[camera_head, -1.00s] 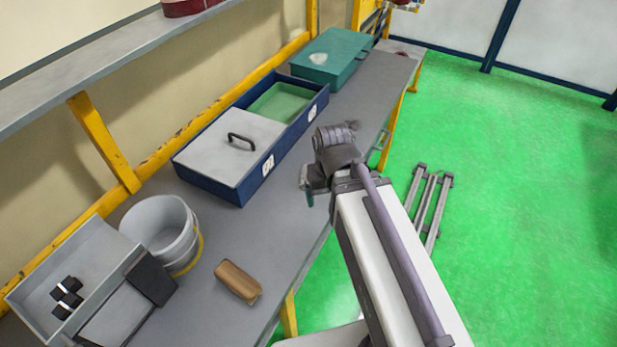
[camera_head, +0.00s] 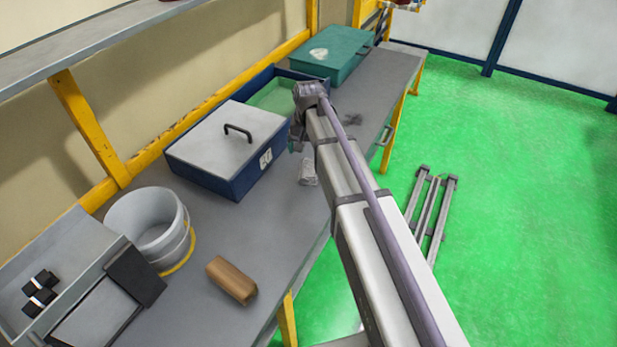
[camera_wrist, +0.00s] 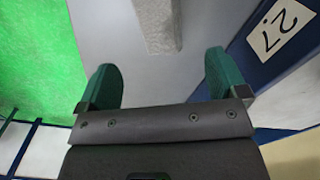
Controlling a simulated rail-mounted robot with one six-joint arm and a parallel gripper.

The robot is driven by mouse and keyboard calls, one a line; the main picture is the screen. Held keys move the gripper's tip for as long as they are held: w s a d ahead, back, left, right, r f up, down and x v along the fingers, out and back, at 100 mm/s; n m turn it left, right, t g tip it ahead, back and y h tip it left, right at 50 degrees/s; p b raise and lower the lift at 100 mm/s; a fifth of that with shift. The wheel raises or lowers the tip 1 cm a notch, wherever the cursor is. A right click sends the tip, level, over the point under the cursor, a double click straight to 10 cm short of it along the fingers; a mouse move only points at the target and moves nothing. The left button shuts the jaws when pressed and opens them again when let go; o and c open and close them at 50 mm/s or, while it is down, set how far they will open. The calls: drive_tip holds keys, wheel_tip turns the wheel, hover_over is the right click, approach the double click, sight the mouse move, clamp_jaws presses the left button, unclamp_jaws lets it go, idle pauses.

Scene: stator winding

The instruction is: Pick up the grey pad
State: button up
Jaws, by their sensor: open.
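The grey pad (camera_wrist: 158,25) is a speckled light grey block on the grey bench top. In the wrist view it lies ahead of the fingers, and its far part is cut off by the top edge. A small light grey piece in the head view (camera_head: 308,172), beside my arm, appears to be the same pad. My gripper (camera_wrist: 160,80) has two green fingers, wide apart with nothing between them. In the head view the gripper (camera_head: 297,140) is over the bench beside the blue box, with its fingers mostly hidden by the wrist.
The blue box (camera_head: 205,182) with a grey lid and a numbered label stands close beside the pad. A green case (camera_head: 345,45) is farther back. A white bucket (camera_head: 150,225), a brown block (camera_head: 232,280) and a grey tray (camera_head: 75,235) are nearer. The bench edge drops to green floor.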

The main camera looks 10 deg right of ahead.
sight(309, 166)
wheel_tip(309, 166, down, 8)
drive_tip(key=b, duration=0.7)
drive_tip(key=shift+f, duration=0.25)
drive_tip(key=shift+r, duration=0.2)
drive_tip(key=c, duration=1)
wheel_tip(309, 166, up, 10)
drive_tip(key=p, duration=1)
drive_tip(key=shift+p, duration=0.3)
